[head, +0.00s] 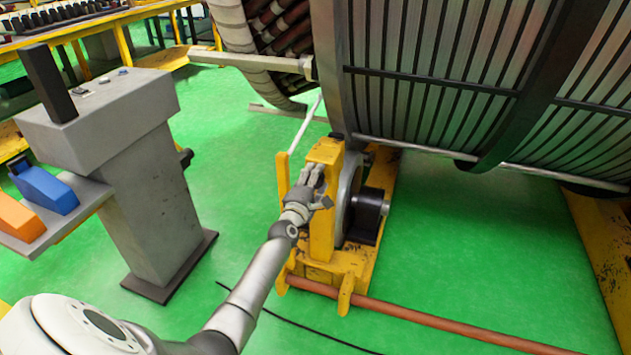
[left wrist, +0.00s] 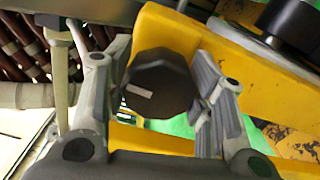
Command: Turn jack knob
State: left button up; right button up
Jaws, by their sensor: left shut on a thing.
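The jack knob (left wrist: 160,84) is a dark, faceted knob with a small pale label, seen in the left wrist view in front of the yellow jack stand. My left gripper (left wrist: 163,88) has one finger on each side of the knob and is shut on it. In the head view my left gripper (head: 312,188) is at the upper part of the yellow jack stand (head: 322,235), and the hand hides the knob there. My right gripper is not in view.
The large ribbed stator (head: 450,80) rises behind the jack. A reddish bar (head: 430,318) and a black cable (head: 290,322) lie low in front.

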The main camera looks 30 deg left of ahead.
pick_arm(q)
jog(key=shift+f+n, duration=0.15)
jog(key=shift+n, duration=0.25)
jog(key=o, duration=1)
jog(key=shift+o, duration=0.2)
jog(key=v, duration=1.2)
